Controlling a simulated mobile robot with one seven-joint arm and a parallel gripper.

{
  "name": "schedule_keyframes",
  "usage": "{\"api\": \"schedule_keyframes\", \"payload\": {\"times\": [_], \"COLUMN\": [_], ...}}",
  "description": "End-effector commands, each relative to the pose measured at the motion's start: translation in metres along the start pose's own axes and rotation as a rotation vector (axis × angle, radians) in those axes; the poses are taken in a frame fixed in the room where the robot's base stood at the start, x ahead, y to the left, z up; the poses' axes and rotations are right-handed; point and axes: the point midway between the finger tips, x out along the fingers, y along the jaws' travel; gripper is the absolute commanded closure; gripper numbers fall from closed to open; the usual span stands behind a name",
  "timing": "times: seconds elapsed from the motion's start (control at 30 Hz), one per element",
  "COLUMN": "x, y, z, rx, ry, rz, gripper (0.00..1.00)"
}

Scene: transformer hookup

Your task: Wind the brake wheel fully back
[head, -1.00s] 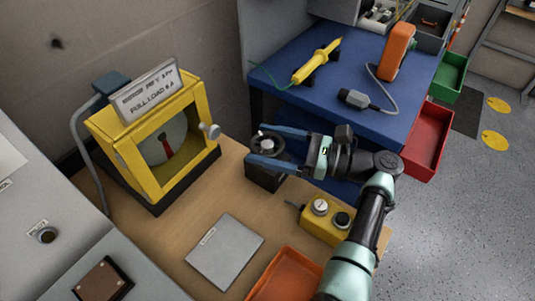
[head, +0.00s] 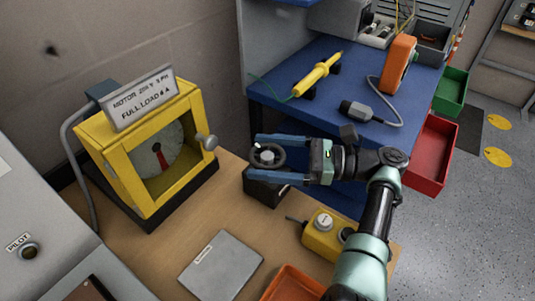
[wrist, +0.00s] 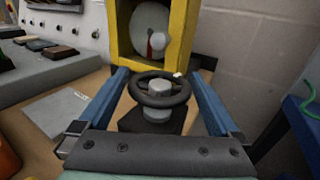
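The brake wheel (head: 267,156) is a small black handwheel with a grey hub, on top of a dark block (head: 266,191) on the wooden bench. It also shows in the wrist view (wrist: 159,90), with a small pale mark on its far right rim. My gripper (head: 262,157) is open, its two blue fingers on either side of the wheel. In the wrist view the fingers (wrist: 157,88) stand apart from the rim with gaps on both sides. The yellow motor box (head: 150,160) stands behind, with a round dial and red pointer (head: 160,158) inside.
A yellow box with round knobs (head: 324,234) sits below my arm on the bench. A grey plate (head: 222,266) and an orange tray (head: 292,284) lie at the front. A blue table (head: 310,95) holds a yellow probe (head: 318,74) and an orange meter (head: 397,63).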

Motion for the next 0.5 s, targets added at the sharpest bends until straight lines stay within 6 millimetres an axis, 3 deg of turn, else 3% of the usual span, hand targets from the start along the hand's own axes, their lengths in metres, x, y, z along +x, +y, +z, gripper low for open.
{"api": "schedule_keyframes", "payload": {"times": [0.33, 0.5], "x": [-0.001, -0.014], "y": [0.0, -0.001], "z": [0.0, -0.002], "rx": [0.001, 0.001], "ry": [0.0, 0.0], "rz": [-0.001, -0.003], "gripper": [0.0, 0.0]}}
